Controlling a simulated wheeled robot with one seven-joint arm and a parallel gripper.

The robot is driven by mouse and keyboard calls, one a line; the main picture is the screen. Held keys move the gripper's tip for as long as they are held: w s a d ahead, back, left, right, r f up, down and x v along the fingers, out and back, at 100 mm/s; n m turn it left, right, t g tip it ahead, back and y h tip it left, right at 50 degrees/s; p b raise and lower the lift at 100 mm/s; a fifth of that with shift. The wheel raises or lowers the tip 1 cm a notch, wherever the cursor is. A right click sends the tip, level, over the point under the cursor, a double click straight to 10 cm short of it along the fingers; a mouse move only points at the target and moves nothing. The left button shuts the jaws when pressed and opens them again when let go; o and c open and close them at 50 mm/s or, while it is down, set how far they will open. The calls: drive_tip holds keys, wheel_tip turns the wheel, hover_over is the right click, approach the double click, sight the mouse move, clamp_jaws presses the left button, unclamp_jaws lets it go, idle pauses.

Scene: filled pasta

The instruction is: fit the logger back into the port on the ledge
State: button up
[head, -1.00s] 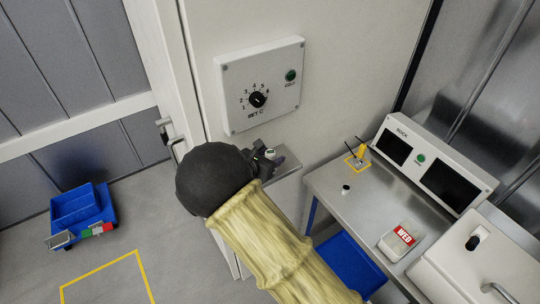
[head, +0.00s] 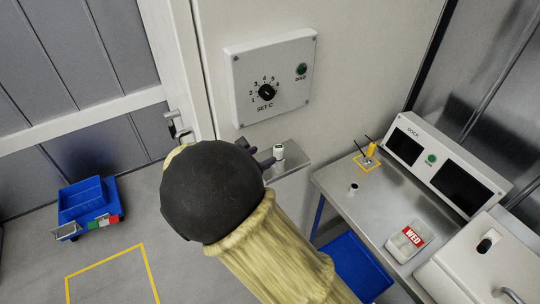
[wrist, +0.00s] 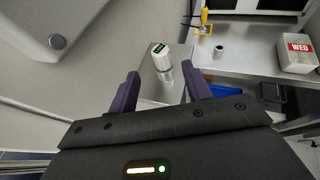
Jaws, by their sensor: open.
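The logger (head: 279,153) is a small white cylinder with a dark green display on top. It stands on the narrow metal ledge (head: 297,163) below the wall control box. The wrist view shows the logger (wrist: 161,54) upright, beyond and roughly between my fingertips, with a shiny grey lower part. My gripper (head: 259,156) is open and empty, just left of the logger; its dark purple fingers (wrist: 160,76) are spread in the wrist view. The port is not clearly visible, and I cannot tell how deep the logger sits.
A control box (head: 270,78) with a dial is on the wall above. To the right, a steel bench (head: 375,207) holds a small dark-topped cylinder (head: 353,188), a WED container (head: 408,240) and a display console (head: 438,160). A blue cart (head: 87,207) stands on the floor at left.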

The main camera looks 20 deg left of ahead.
drive_tip(key=shift+v, duration=1.2)
drive_tip(key=d+f+m+g+h, duration=0.15)
drive_tip(key=d+m+g, duration=0.25)
drive_tip(key=d+m, duration=0.5)
drive_tip(key=d+f+m+g+y, duration=0.15)
drive_tip(key=d+m+g, duration=0.3)
drive_tip(key=d, duration=0.85)
drive_tip(key=s+d+r+m+g+y, duration=0.1)
drive_tip(key=s+d+m+y, duration=0.1)
drive_tip(key=s+d+m, duration=0.2)
drive_tip(key=s+d+r+m+y, duration=0.1)
drive_tip(key=s+d+m, duration=0.4)
drive_tip(key=d+m, duration=0.6)
drive_tip(key=m+y, duration=0.1)
drive_tip(key=m, duration=0.3)
drive_tip(key=shift+s+g, duration=0.3)
drive_tip(key=shift+g, duration=0.05)
drive_tip(key=shift+d, duration=0.15)
